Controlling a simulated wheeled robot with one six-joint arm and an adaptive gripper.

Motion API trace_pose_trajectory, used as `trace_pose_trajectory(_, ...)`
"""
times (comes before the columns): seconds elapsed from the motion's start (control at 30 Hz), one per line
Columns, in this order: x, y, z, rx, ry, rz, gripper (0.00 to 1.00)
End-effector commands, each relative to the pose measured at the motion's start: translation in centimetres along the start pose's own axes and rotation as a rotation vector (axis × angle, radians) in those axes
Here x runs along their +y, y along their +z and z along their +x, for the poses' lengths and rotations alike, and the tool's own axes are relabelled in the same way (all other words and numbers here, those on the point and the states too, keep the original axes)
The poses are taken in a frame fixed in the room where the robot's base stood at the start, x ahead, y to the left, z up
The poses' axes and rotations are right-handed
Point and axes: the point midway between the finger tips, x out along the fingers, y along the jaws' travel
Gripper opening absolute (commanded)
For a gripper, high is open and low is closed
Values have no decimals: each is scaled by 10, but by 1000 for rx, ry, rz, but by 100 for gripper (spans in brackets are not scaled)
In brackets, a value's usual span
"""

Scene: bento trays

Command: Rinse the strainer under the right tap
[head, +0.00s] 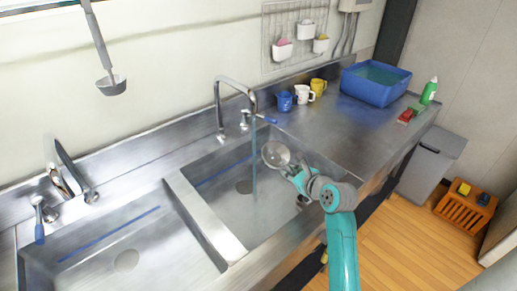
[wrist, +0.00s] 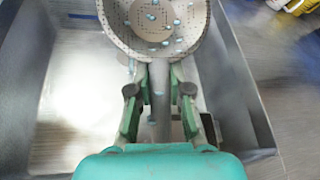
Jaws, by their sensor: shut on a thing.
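My gripper (head: 298,176) is shut on the handle of the strainer, which also shows between the fingers in the wrist view (wrist: 160,105). The strainer (head: 275,154) is a round, grey perforated bowl, held out over the right basin. In the wrist view its bowl (wrist: 152,28) has several pale blue specks or drops on it. The right tap (head: 237,86) is a curved metal spout with a thin bluish stream of water (head: 254,165) falling from it. In the head view the strainer is just right of the stream; whether they touch is hard to tell.
The right basin (head: 222,224) is otherwise empty, as is the left basin (head: 126,261). Blue, white and yellow cups (head: 303,94), a blue tub (head: 376,80) and a green bottle (head: 429,91) stand on the counter. A ladle (head: 110,84) hangs at the upper left.

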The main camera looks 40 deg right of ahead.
Motion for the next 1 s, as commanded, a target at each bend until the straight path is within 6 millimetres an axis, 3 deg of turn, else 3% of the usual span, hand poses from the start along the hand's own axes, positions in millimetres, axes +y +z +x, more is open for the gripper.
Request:
trace_pose_trajectory(0.6,-10,11,-50,2,-2,0,0)
trace_pose_trajectory(1.0,-11,14,-58,0,0,0,0)
